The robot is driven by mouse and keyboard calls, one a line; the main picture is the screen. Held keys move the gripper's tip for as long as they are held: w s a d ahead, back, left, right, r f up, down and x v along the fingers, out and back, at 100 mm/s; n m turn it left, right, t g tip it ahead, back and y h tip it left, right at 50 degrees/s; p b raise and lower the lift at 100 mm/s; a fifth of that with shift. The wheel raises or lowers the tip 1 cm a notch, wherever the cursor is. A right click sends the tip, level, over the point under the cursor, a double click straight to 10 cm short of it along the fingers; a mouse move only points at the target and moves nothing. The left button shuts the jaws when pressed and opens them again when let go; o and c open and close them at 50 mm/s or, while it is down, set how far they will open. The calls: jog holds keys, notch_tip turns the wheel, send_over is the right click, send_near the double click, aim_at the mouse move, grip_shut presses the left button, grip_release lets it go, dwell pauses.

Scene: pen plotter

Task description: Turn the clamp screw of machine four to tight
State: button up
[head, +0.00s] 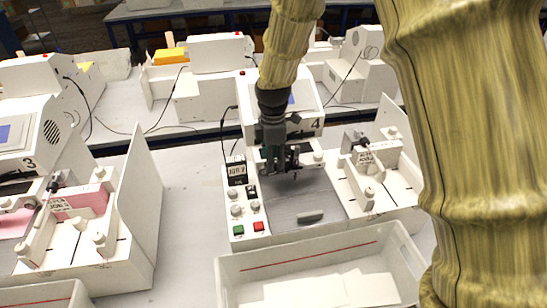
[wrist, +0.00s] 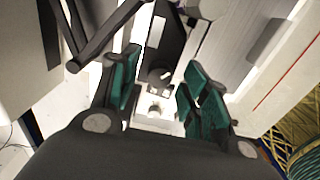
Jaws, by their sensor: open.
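Machine four (head: 318,105) is the white plotter in the middle of the head view, with a "4" on its front. My gripper (head: 284,168) is in front of its pen carriage, above the grey bed (head: 295,203), and hides most of the carriage. In the wrist view my gripper (wrist: 160,82) is open, with teal pads on both sides. Between and beyond the pads is a small dark grey round knob (wrist: 160,76), which looks like the clamp screw. The pads appear apart from it. I cannot tell how tight it is.
Machine three (head: 30,135) stands at the left with an upright white panel (head: 140,190). Another white unit (head: 375,165) is close on the right. A white bin (head: 320,262) stands in front. Machine four's panel has green and red buttons (head: 258,226). A grey block (head: 310,217) lies on the bed.

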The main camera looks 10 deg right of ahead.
grip_shut()
jog(key=shift+m, duration=0.3)
jog(key=m, duration=0.4)
jog(key=shift+p, duration=0.4)
jog(key=m, duration=0.5)
jog(key=shift+w+r+m+p, duration=0.1)
jog(key=shift+m+p, duration=0.25)
jog(key=shift+m, duration=0.05)
jog(key=m, duration=0.4)
jog(key=shift+m, duration=0.3)
jog(key=m+p, duration=0.1)
jog(key=m, duration=0.3)
jog(key=shift+m, duration=0.4)
